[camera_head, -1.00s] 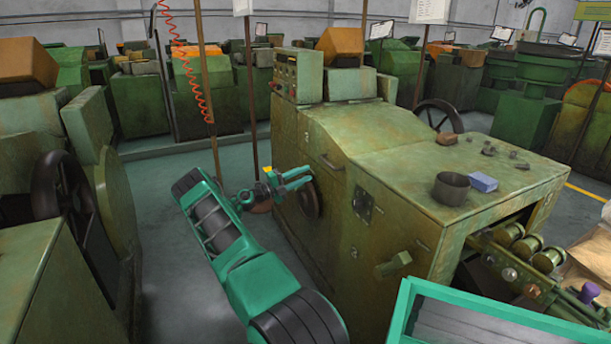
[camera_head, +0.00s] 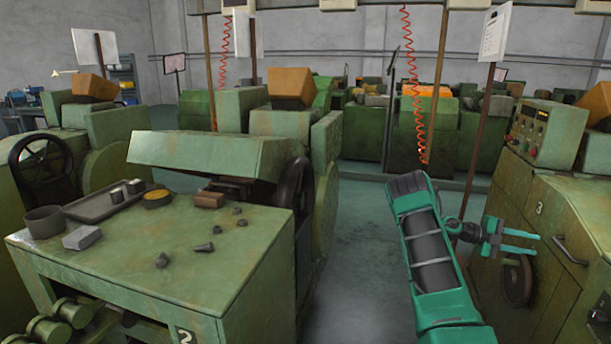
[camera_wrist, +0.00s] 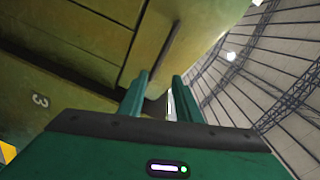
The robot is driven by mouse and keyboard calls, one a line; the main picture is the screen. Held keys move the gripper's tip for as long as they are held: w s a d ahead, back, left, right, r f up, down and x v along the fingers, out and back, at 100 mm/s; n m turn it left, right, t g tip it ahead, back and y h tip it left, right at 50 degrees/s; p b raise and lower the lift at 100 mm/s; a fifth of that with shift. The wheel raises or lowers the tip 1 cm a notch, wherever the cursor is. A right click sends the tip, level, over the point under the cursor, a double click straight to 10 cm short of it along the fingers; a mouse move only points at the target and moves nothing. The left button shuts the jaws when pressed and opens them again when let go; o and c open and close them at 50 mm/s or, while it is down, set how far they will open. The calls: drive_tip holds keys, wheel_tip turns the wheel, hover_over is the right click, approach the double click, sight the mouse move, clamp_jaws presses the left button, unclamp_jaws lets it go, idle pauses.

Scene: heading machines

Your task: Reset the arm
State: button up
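My arm (camera_head: 432,245) is green and black and reaches forward right of the middle in the head view. My gripper (camera_head: 532,245) is at its far end, beside the front of the green machine marked 3 (camera_head: 555,230) and just above that machine's handwheel (camera_head: 518,280). In the wrist view my gripper (camera_wrist: 160,82) shows two green fingers standing apart, with nothing held between them. The machine's green panels (camera_wrist: 75,60) fill the upper left of that view. Whether the fingers touch the machine cannot be told.
A green machine marked 2 (camera_head: 150,285) stands at left, bearing a dark pot (camera_head: 44,222), a grey block (camera_head: 82,238), a tray (camera_head: 100,205), a brown block (camera_head: 209,199) and small parts. Floor (camera_head: 355,265) is clear between the machines. A sign post (camera_head: 478,125) stands behind my gripper.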

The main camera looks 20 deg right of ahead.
drive_tip(key=s+a+r+n+t+y, duration=0.1)
drive_tip(key=a+r+n+t+y, duration=0.2)
drive_tip(key=a+n, duration=0.5)
drive_tip(key=s+a+r+n+t+y, duration=0.2)
drive_tip(key=a+r+n+y, duration=0.15)
drive_tip(key=a, duration=0.75)
drive_tip(key=s+a+r+n+t+y, duration=0.1)
drive_tip(key=a+r+n+t+y, duration=0.15)
drive_tip(key=a+n, duration=0.55)
drive_tip(key=s+a+n+t+y, duration=0.1)
drive_tip(key=s+a+n, duration=0.3)
drive_tip(key=a, duration=0.5)
drive_tip(key=s+a+n+t+y, duration=0.1)
drive_tip(key=s+a+n, duration=0.3)
drive_tip(key=a, duration=0.6)
drive_tip(key=s+a+n+t+y, duration=0.1)
drive_tip(key=s+a+n, duration=0.3)
drive_tip(key=a, duration=0.5)
drive_tip(key=shift+a+r+n+y, duration=0.4)
drive_tip(key=shift+n+y, duration=0.4)
drive_tip(key=shift+n, duration=0.35)
